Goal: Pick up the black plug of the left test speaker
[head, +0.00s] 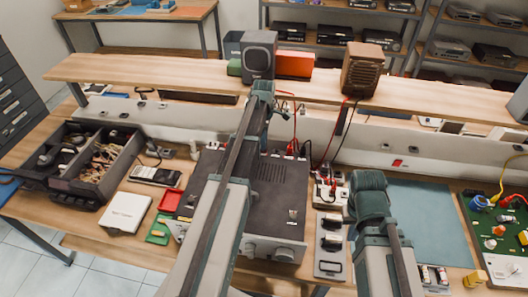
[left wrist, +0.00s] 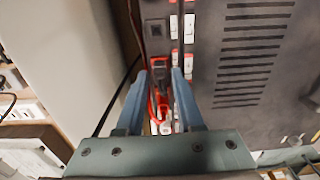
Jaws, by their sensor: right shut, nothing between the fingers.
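The left test speaker (head: 258,52) is the dark grey box on the raised shelf. Behind the dark amplifier (head: 262,190), red and black plugs (head: 293,148) cluster near its back edge. In the left wrist view, a dark plug body (left wrist: 168,72) with red around it lies between the fingertips, above red leads (left wrist: 157,108); which plug is the speaker's black one is hard to tell. My left gripper (left wrist: 162,82) is open around these, with no clear contact.
A brown speaker (head: 362,70) stands on the shelf at right. A dark parts tray (head: 100,160) is on the left, and a green board (head: 498,225) on the right. A teal mat (head: 428,225) is bare. A cable (left wrist: 128,75) runs beside the amplifier's vented panel (left wrist: 250,55).

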